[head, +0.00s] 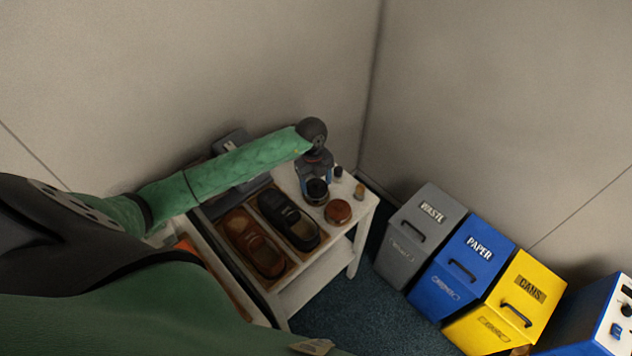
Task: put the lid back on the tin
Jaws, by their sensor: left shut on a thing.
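My left gripper (316,184) points down over the far right end of the white table and is shut on a small dark round thing, apparently the lid (316,195). The fingers partly hide it, and I cannot tell whether it touches anything below. A round reddish-brown tin (338,211) stands on the table just to the right of and nearer than the gripper, apart from the jaws. My right gripper is not in view.
Brown shoes (254,243) and black shoes (288,219) lie left of the tin on the white table (351,236). Two small bottles, one dark (338,172) and one amber (360,191), stand behind it. Grey (420,235), blue (462,272) and yellow (508,305) bins stand right.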

